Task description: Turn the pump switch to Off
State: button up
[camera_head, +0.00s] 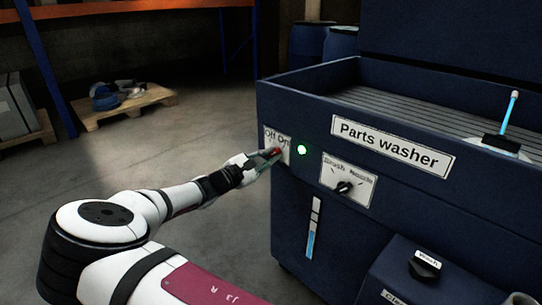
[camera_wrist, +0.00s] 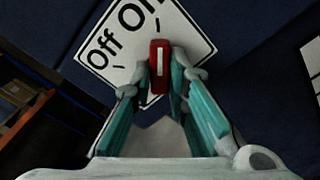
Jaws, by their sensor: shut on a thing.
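The pump switch is a red knob (camera_wrist: 159,66) with a white line on its face, on a white Off/On plate (camera_wrist: 108,62) of the parts washer. In the wrist view the white line points toward the On mark. My gripper (camera_head: 266,156) is shut on the knob, with one teal-lined finger on each side in the wrist view (camera_wrist: 161,72).
The dark blue parts washer (camera_head: 400,205) carries a lit green lamp (camera_head: 302,150) just right of the plate. A Brush/Nozzle selector (camera_head: 345,187) sits further right. A pallet (camera_head: 125,106) lies on the floor at the back left. The floor left of the washer is clear.

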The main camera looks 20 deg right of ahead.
jog(key=shift+r+n+p, duration=0.2)
jog(key=shift+n+p, duration=0.9)
jog(key=shift+p, duration=0.45)
jog(key=n+p, duration=0.4)
jog(key=shift+f+n, duration=0.1)
jog(key=shift+n, duration=0.3)
jog(key=n+p, duration=0.2)
jog(key=n, duration=0.3)
jog(key=shift+w+f+n, duration=0.1)
jog(key=shift+f+n, duration=0.05)
jog(key=shift+n, duration=0.15)
jog(key=n, duration=0.5)
jog(key=shift+a+p, duration=0.15)
jog(key=shift+p, duration=0.25)
jog(key=o, duration=1.6)
jog(key=shift+w, duration=0.1)
jog(key=shift+c, duration=0.2)
jog(key=shift+a, duration=0.1)
jog(key=v, duration=0.6)
jog(key=shift+s+a+p, duration=0.25)
jog(key=shift+a+p, duration=0.05)
